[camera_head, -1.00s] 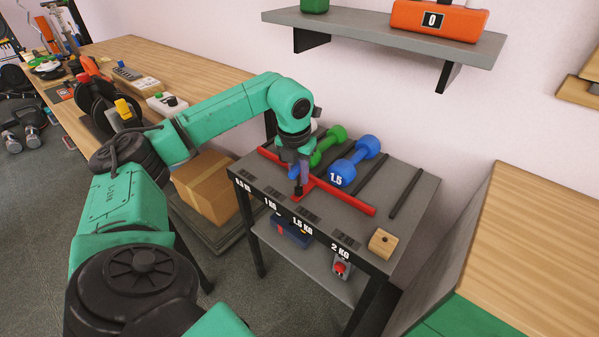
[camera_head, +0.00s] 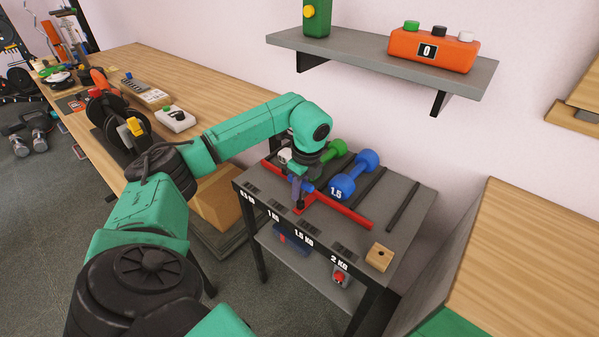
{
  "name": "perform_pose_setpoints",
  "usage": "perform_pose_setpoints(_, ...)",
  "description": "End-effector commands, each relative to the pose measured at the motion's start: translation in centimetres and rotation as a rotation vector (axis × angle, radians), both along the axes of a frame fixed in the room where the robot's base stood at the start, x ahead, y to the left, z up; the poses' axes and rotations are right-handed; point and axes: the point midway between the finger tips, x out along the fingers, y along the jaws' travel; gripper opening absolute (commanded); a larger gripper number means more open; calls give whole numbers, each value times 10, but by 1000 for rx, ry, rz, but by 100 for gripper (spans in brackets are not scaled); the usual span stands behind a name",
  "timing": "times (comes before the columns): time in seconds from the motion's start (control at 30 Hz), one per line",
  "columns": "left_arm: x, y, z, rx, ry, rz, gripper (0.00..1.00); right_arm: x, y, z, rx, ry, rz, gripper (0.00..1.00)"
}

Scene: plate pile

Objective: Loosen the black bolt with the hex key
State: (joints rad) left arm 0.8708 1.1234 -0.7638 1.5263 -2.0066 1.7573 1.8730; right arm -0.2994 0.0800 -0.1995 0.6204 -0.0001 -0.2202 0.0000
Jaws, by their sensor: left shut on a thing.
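My left gripper (camera_head: 300,188) reaches down over the front of the dumbbell rack (camera_head: 408,225), above the short stem of a red T-shaped bar (camera_head: 345,213). It is shut on a small blue piece, seemingly the hex key (camera_head: 306,188), mostly hidden by the fingers. A small dark piece, seemingly the black bolt (camera_head: 299,206), sits on the red stem just below the fingertips. I cannot tell whether the key is seated in it. My right gripper is not in view.
A blue dumbbell (camera_head: 355,176) and a green dumbbell (camera_head: 335,149) lie behind the bar. A wooden block (camera_head: 379,257) sits at the rack's front right corner. A wall shelf (camera_head: 380,62) with an orange counter box (camera_head: 433,50) hangs above. A wooden bench (camera_head: 215,88) stands left.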

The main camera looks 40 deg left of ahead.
Motion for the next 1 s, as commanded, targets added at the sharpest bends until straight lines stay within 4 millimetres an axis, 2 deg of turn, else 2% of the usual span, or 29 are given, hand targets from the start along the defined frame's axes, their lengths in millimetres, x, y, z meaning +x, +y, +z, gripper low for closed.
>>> perform_pose_setpoints(0.07,0,0,0,0,-1,-1,0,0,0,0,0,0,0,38)
perform_pose_setpoints(0.1,0,0,0,0,-1,-1,37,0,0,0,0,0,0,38)
perform_pose_setpoints(0.17,0,0,0,0,-1,-1,56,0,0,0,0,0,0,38)
perform_pose_setpoints(0.47,0,0,1,0,-2,-2,56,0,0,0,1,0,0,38)
perform_pose_setpoints(0.57,1,-1,8,0,-4,-4,56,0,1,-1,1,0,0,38)
perform_pose_setpoints(0.67,2,-4,25,-1,-7,-4,56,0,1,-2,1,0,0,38)
perform_pose_setpoints(0.9,2,-14,89,-2,-7,-5,56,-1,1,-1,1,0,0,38)
perform_pose_setpoints(1.0,2,-16,124,1,-7,-3,56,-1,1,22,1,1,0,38)
